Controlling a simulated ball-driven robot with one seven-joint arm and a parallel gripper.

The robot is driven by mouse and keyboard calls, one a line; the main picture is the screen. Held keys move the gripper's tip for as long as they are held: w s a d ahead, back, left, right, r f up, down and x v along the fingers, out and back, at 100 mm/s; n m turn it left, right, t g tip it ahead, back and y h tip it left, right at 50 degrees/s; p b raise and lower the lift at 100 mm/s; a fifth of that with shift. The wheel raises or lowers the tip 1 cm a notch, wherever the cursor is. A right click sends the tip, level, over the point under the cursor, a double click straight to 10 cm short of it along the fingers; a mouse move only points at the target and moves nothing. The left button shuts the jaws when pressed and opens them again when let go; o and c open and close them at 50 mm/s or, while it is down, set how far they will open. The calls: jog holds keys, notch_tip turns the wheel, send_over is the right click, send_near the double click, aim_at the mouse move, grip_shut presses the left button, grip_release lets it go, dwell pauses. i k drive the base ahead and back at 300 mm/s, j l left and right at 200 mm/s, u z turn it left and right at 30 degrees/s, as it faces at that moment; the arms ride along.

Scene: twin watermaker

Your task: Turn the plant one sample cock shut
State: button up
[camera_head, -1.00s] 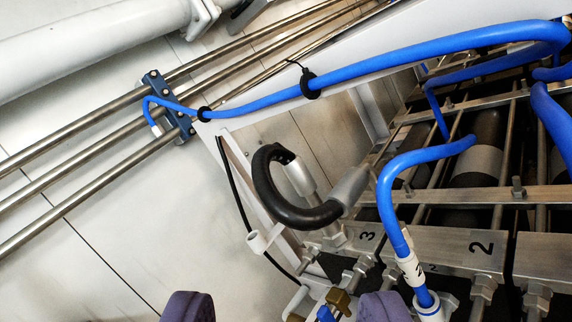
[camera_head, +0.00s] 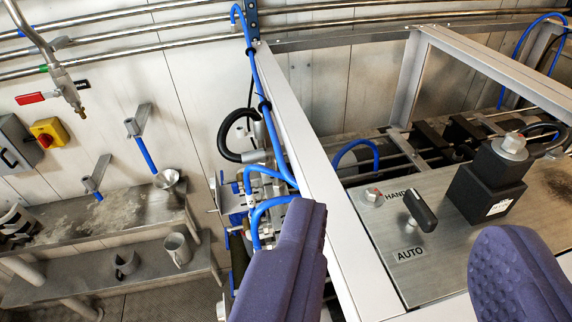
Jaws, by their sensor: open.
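My gripper (camera_head: 400,228) is open and empty. Its two purple padded fingers are wide apart in front of the steel control panel (camera_head: 440,275) and the pale frame beam (camera_head: 315,180). The left finger covers part of the plant's lower fittings. A cluster of small fittings with blue parts (camera_head: 236,188) sits left of the beam, beside the blue hoses (camera_head: 262,172). A sample cock may be among them, but they are too small and crowded to tell which one or how its handle stands.
The panel carries a black selector knob (camera_head: 421,210) marked HAND and AUTO, and a black block (camera_head: 487,190). Steel shelves (camera_head: 115,222) with metal cups line the wall.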

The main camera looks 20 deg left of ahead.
aim_at(235, 188)
jog(key=u, duration=0.55)
jog(key=i+j+z, duration=0.1)
jog(key=j, duration=0.2)
jog(key=i+j+z, duration=0.1)
jog(key=j, duration=0.25)
jog(key=i+j+u, duration=0.1)
jog(key=i+j, duration=0.25)
jog(key=i, duration=0.15)
jog(key=i+j+u, duration=0.15)
jog(key=i+j, duration=0.15)
jog(key=i, duration=0.25)
